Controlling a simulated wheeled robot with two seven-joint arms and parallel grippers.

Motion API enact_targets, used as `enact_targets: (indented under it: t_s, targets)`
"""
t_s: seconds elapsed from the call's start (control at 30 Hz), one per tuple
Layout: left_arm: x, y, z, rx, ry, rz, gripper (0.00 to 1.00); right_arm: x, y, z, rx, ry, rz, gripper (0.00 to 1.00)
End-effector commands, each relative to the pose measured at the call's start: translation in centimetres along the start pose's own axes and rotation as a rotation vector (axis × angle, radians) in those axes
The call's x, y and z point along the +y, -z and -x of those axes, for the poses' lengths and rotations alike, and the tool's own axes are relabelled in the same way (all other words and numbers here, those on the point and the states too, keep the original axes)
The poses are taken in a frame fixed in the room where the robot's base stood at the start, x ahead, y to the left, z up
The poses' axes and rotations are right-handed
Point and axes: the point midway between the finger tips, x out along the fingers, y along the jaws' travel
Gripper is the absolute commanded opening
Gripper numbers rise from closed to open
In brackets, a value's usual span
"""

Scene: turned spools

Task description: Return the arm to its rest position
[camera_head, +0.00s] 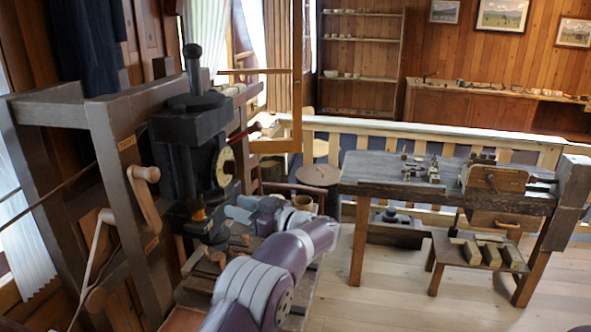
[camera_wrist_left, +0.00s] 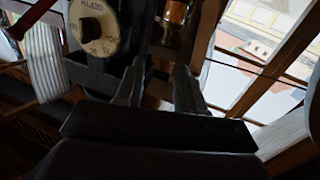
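My left arm (camera_head: 270,265) comes in from the bottom of the head view and bends back toward the left. A round pale dial (camera_wrist_left: 98,27) on the machine shows just beyond the fingers. My right gripper is in neither view.
A wooden frame with a crank handle (camera_head: 146,195) stands close on the left. A workbench (camera_head: 375,188) with small parts stands right of the arm, with a low stool (camera_head: 445,248) before it. The plank floor (camera_head: 400,305) at front right is clear.

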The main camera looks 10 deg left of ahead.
Motion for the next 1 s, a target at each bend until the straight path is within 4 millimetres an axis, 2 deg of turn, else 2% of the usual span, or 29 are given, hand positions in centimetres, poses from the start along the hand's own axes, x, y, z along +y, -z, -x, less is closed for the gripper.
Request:
enact_targets:
  t_s: [0.07,0.13,0.2,0.27,0.3,0.37,0.4,0.47,0.5,0.57,0.6,0.7,0.8,0.83,1.0]
  targets:
    - [2.8,-0.8,0.2,-0.020,-0.143,0.076,0.39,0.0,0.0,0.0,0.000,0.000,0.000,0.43]
    - [6.2,-3.6,1.5,-0.066,-0.369,0.085,0.39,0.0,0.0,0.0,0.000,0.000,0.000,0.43]
    - [8.9,-7.0,4.5,-0.188,-0.655,0.049,0.39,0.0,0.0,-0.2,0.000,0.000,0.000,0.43]
    - [8.8,-10.7,7.9,-0.364,-0.872,-0.037,0.39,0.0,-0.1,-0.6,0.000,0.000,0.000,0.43]
    - [7.1,-13.2,10.2,-0.497,-0.976,-0.115,0.39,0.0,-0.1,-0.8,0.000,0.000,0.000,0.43]
    - [3.1,-16.3,13.0,-0.689,-1.068,-0.244,0.39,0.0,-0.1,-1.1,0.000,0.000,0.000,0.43]
    - [-0.3,-18.0,14.5,-0.806,-1.097,-0.334,0.39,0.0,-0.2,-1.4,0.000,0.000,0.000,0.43]
    - [-6.0,-19.9,16.2,-0.965,-1.106,-0.471,0.39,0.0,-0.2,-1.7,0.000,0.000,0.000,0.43]
    - [-10.0,-20.8,17.0,-1.058,-1.095,-0.560,0.39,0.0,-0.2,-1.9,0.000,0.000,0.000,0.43]
    - [-15.9,-21.5,17.8,-1.173,-1.062,-0.689,0.39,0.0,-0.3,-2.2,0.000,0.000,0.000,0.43]
    - [-19.6,-21.7,18.2,-1.232,-1.037,-0.767,0.39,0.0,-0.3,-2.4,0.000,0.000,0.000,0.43]
    - [-27.3,-21.6,18.5,-1.321,-0.983,-0.928,0.39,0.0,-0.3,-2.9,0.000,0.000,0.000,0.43]
    - [-32.3,-20.9,18.3,-1.324,-0.968,-1.006,0.39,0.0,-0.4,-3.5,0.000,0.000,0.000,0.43]
    - [-32.9,-20.7,18.2,-1.314,-0.966,-0.996,0.39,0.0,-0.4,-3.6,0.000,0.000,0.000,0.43]
    - [-32.5,-19.7,17.6,-1.279,-0.967,-0.946,0.39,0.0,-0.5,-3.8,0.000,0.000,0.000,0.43]
